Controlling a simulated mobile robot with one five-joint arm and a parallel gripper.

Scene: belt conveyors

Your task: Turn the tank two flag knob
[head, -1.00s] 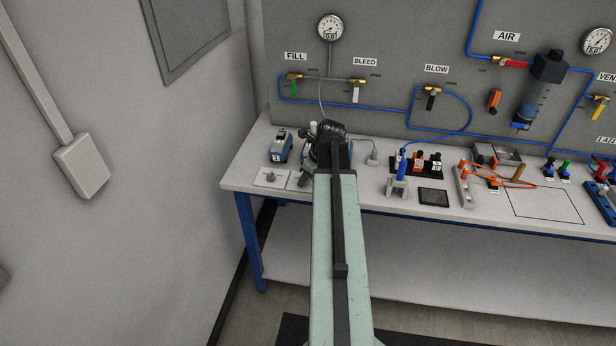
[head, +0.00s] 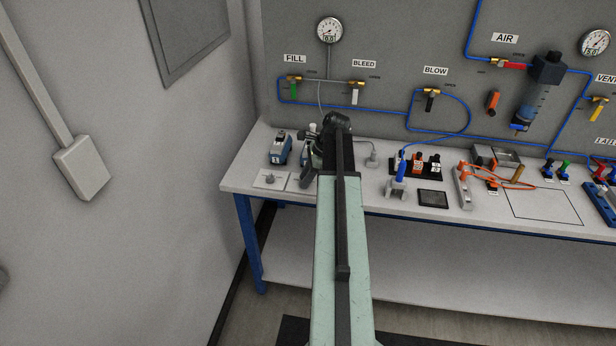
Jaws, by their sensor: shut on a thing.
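My gripper (head: 307,178) is at the left rear of the bench, in front of the panel. It is small and mostly covered by my own wrist and arm. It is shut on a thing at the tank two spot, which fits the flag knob. The knob itself, its angle and most of tank two are hidden behind my arm.
A white plate with a grey knob (head: 270,178) lies in front of the blue unit. Farther right are a blue-handled tool (head: 397,183) and a dark tray (head: 433,198). The panel with FILL and BLEED valves rises behind.

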